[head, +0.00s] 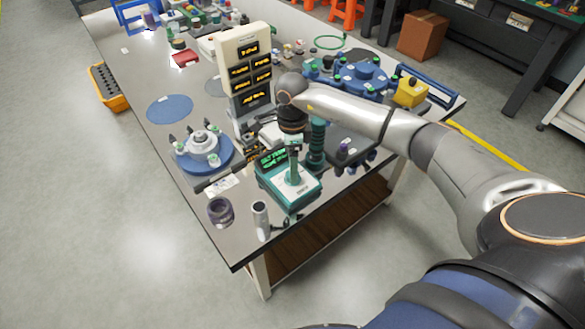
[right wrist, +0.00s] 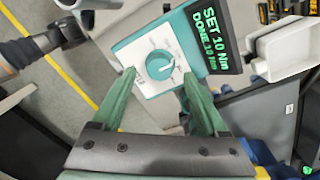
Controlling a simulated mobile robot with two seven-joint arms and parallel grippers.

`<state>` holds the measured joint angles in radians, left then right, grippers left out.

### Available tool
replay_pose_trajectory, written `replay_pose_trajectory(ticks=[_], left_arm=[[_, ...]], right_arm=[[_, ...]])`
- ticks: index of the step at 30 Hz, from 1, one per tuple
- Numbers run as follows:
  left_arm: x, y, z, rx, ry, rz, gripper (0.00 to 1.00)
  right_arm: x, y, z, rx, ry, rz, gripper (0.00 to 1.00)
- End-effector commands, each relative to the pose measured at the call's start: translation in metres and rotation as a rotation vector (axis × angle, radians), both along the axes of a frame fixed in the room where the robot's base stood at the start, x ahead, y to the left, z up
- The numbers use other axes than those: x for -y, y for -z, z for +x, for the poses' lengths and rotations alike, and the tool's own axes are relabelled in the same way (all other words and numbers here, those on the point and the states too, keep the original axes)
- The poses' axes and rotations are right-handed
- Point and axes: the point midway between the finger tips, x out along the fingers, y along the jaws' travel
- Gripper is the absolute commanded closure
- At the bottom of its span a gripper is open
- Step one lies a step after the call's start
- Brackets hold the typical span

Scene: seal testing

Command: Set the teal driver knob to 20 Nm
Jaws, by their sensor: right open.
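The driver unit is a teal and white box (head: 304,195), near the table's front edge in the head view. In the right wrist view its teal round knob (right wrist: 160,64) sits on a white dial face. Its dark display (right wrist: 212,38) reads SET 10 Nm and DONE 10 Nm in green. My right gripper (right wrist: 160,76) is open. Its green fingers reach toward the dial, one to each side of the knob in that view, and nothing is held. In the head view the right gripper (head: 294,160) is over the unit and partly hides it. My left gripper is not in view.
A grey jar (head: 221,211) and a white cylinder (head: 261,220) stand left of the unit near the table edge. A blue round fixture (head: 213,163) lies further left. A tall display tower (head: 242,75) stands behind. A dark green column (head: 317,145) is close on the right.

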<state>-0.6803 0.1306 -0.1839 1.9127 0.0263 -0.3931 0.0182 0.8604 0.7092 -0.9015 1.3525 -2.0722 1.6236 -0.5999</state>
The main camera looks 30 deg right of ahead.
Motion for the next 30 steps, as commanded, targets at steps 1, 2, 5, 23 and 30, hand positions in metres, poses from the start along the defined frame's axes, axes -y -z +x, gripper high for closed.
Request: replay_pose_trajectory(ticks=[1,2,5,23,30], left_arm=[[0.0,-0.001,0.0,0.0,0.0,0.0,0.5],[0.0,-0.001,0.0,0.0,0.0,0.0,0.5],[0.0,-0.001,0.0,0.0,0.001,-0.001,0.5],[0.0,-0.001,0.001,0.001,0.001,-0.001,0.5],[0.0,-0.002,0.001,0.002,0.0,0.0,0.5]], right_arm=[[-0.001,0.007,-0.001,-0.003,-0.001,0.001,0.24],[-0.001,0.011,-0.001,-0.003,-0.001,0.002,0.24],[0.0,0.02,-0.001,-0.001,0.0,0.0,0.24],[-0.001,0.026,-0.001,0.001,-0.001,0.0,0.49],[0.0,0.025,-0.001,0.001,-0.001,0.0,0.76]])
